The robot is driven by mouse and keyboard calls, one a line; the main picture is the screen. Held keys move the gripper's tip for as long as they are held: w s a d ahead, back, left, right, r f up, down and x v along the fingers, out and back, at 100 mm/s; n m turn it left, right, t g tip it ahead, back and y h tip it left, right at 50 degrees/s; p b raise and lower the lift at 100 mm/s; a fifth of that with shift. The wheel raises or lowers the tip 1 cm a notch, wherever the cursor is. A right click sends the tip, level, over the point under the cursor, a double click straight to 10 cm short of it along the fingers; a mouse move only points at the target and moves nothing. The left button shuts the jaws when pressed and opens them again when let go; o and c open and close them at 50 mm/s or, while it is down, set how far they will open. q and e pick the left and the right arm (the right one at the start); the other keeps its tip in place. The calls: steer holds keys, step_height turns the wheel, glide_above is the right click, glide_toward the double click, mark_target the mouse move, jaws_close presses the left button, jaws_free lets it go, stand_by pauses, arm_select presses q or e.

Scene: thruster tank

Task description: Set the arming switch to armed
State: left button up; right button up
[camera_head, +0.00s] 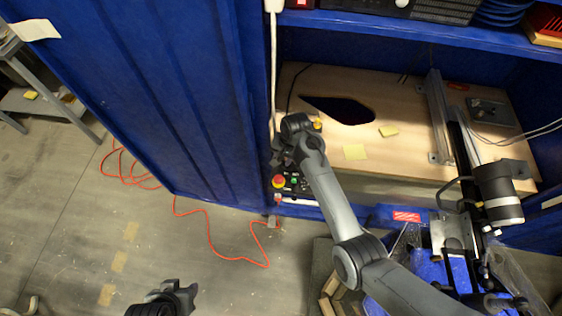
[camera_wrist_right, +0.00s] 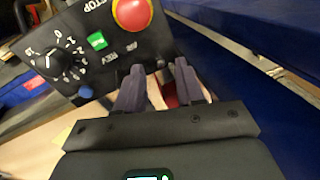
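A black control panel (camera_head: 296,184) stands at the tank's front edge in the head view; it fills the upper left of the right wrist view (camera_wrist_right: 75,75). It carries a red stop button (camera_wrist_right: 132,13), a green button (camera_wrist_right: 97,41), a numbered dial (camera_wrist_right: 52,63) and a blue knob (camera_wrist_right: 86,92). I cannot make out the arming switch; fingers cover part of the panel's lower edge. My right gripper (camera_wrist_right: 160,78) is open, its fingers apart at that edge; a red patch (camera_wrist_right: 171,101) shows between them. My left gripper (camera_head: 192,290) is low in the head view, away from the panel.
A blue wall (camera_head: 150,90) rises left of the panel. A wooden board (camera_head: 340,85) with yellow notes lies behind it. A thruster rig (camera_head: 498,192) stands at right. An orange cable (camera_head: 210,235) runs over the floor, which is mostly clear at left.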

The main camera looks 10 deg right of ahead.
mark_target(280, 165)
steer(key=shift+w+a+f+b, duration=0.1)
steer(key=shift+f+b, duration=0.05)
steer(key=shift+f, duration=0.55)
steer(key=shift+w+a+f+b, duration=0.1)
steer(key=shift+f+b, duration=0.05)
steer(key=shift+f, duration=0.5)
